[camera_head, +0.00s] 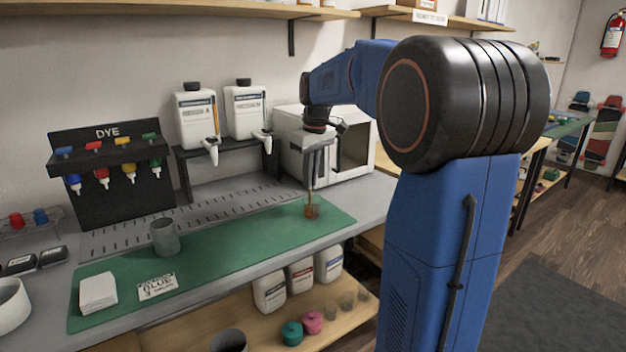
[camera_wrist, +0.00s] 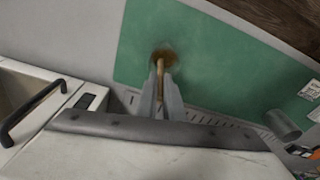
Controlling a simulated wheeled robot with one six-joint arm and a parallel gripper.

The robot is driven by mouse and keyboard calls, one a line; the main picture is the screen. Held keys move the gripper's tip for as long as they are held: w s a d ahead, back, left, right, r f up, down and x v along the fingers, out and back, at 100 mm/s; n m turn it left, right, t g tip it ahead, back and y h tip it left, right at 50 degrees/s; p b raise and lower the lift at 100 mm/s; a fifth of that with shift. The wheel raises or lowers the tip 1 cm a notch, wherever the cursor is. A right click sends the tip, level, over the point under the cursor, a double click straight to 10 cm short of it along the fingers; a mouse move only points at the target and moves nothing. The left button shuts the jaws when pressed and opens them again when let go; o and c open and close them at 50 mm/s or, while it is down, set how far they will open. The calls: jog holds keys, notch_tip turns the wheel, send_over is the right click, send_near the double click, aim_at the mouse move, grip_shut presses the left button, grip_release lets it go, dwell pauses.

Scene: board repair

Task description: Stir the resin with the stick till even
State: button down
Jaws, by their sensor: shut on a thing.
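My gripper (camera_head: 314,180) is shut on a thin wooden stick (camera_head: 310,197) and points down over the right part of the green mat. The stick's lower end is in a small cup of brown-amber resin (camera_head: 312,211) on the mat. In the wrist view my gripper (camera_wrist: 162,85) holds the stick (camera_wrist: 160,72) between its fingers, and the stick's tip meets the round brown resin (camera_wrist: 165,56). The stick stands near upright. I cannot tell from this how even the resin is.
A grey cup (camera_head: 165,238), white wipes (camera_head: 98,293) and a label card (camera_head: 157,287) are on the green mat (camera_head: 235,244). White dispenser bottles (camera_head: 196,118), a dye rack (camera_head: 110,165) and a white oven (camera_head: 352,150) stand behind. The mat's middle is clear.

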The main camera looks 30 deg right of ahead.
jog(key=shift+s+a, duration=0.1)
jog(key=shift+s, duration=0.5)
jog(key=shift+r, duration=0.1)
notch_tip(320, 180, up, 8)
jog(key=shift+f, duration=0.2)
dwell(0.6)
dwell(0.9)
jog(key=shift+r, duration=2.5)
